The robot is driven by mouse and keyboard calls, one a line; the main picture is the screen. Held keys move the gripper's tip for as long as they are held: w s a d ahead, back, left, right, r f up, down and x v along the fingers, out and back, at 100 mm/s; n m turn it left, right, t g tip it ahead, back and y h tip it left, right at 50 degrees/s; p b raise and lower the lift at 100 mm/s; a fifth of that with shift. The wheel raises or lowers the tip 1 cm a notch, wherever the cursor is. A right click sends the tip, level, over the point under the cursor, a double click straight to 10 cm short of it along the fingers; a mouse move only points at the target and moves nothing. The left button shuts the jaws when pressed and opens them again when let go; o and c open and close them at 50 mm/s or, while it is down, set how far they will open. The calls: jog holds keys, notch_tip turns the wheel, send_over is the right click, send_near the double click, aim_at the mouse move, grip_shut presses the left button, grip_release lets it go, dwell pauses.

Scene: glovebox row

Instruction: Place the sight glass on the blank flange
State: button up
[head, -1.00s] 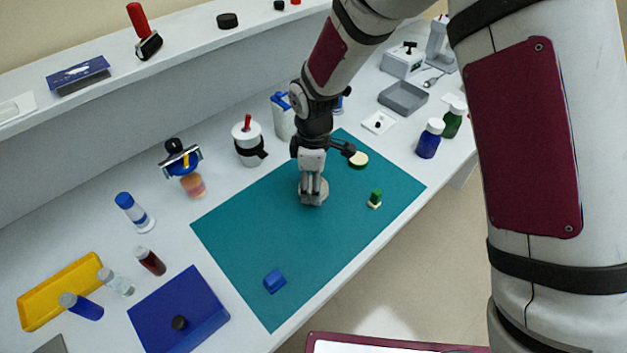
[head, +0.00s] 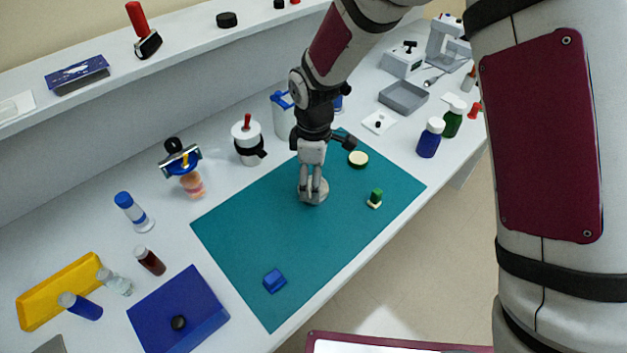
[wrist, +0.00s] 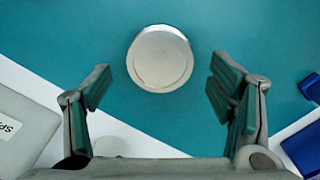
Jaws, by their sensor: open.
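A round pale grey disc (wrist: 160,58) lies on the teal mat, seen from above in the wrist view. In the head view this disc (head: 316,195) is partly hidden by my gripper (head: 313,188). A second disc, cream-topped with a dark rim (head: 358,160), lies on the mat to the right and farther back. I cannot tell for sure which disc is the sight glass and which the blank flange, or whether the grey one is two stacked pieces. My gripper (wrist: 162,88) is open and empty, its fingers apart on either side below the grey disc in the wrist view.
A white pot (head: 247,142) and a blue-lidded jug (head: 283,115) stand behind. The mat's front left is mostly free.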

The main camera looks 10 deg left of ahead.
notch_tip(320, 180, up, 10)
jog(key=s+d+r+m+t, duration=0.1)
jog(key=s+d+r+m, duration=0.25)
jog(key=d+r, duration=0.3)
jog(key=s+d+r+m+t, duration=0.1)
jog(key=s+d+r+m, duration=0.1)
jog(key=d+r+m, duration=0.35)
jog(key=s+d+r+m+t, duration=0.1)
jog(key=s+d+r+m, duration=0.1)
jog(key=s+d+m, duration=0.2)
jog(key=s+d+r+m+t, duration=0.1)
jog(key=s+d+m, duration=0.3)
jog(key=s+d, duration=0.5)
jog(key=shift+s+r+m+t+b, duration=0.3)
jog(key=shift+s+r+t+b, duration=0.1)
jog(key=shift+s+r, duration=0.6)
jog(key=shift+s+d+f, duration=0.1)
